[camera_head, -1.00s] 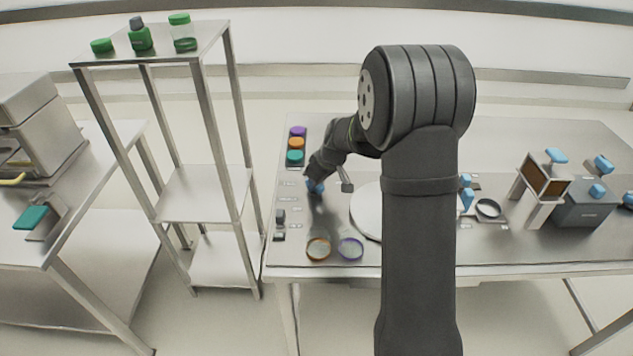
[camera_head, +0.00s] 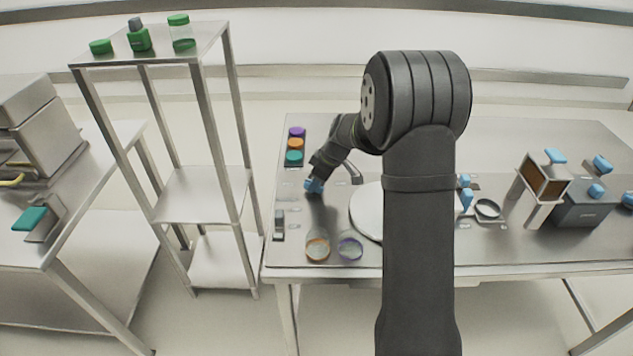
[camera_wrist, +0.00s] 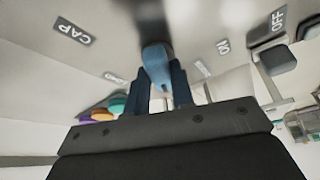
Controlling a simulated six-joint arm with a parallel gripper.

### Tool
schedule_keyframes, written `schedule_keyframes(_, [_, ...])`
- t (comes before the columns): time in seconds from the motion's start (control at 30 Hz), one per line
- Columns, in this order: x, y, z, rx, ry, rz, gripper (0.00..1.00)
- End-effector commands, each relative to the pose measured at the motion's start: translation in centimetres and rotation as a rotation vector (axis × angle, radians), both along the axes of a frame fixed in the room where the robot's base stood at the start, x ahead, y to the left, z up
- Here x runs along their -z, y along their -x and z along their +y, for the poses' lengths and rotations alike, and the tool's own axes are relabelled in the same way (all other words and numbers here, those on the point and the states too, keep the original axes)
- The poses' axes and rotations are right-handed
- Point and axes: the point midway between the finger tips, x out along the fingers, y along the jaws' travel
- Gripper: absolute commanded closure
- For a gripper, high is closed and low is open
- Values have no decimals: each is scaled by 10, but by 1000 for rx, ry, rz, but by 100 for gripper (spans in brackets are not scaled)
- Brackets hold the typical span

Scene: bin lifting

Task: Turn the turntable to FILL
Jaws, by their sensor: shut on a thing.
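The white turntable disc (camera_head: 366,212) lies on the table, with its right part hidden behind my arm. My gripper (camera_head: 315,182) is low over the table to the left of the disc. In the wrist view my gripper (camera_wrist: 160,85) is shut on a blue handle (camera_wrist: 157,60), which stands between its two dark fingers. A CAP label (camera_wrist: 74,32) is left of the handle, and another label (camera_wrist: 115,77) is too small to read. I cannot make out a FILL label.
Purple, orange and teal pieces (camera_head: 295,157) stand in a row behind my gripper. A dark switch (camera_wrist: 277,60) is beside ON and OFF labels. Two rings, orange (camera_head: 318,249) and purple (camera_head: 350,249), lie in front. A box-like device (camera_head: 583,205) stands at right.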

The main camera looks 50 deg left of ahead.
Motion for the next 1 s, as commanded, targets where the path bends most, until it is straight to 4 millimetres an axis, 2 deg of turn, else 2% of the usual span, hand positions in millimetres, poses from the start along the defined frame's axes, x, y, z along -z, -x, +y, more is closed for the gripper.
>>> schedule_keyframes(0.1, [0,0,0,-1,1,-1,100])
schedule_keyframes(0.13, [0,0,0,-1,1,-1,72])
schedule_keyframes(0.2, [0,0,0,-1,1,-1,59])
schedule_keyframes(0.23, [0,0,0,-1,0,0,56])
schedule_keyframes(0.5, [-1,0,0,0,0,-1,56])
schedule_keyframes(0.67, [-13,-2,-5,2,-2,-2,56])
schedule_keyframes(0.77, [-30,-5,-11,3,-3,-3,56])
schedule_keyframes(1.0, [-86,-13,-33,3,-3,-3,56])
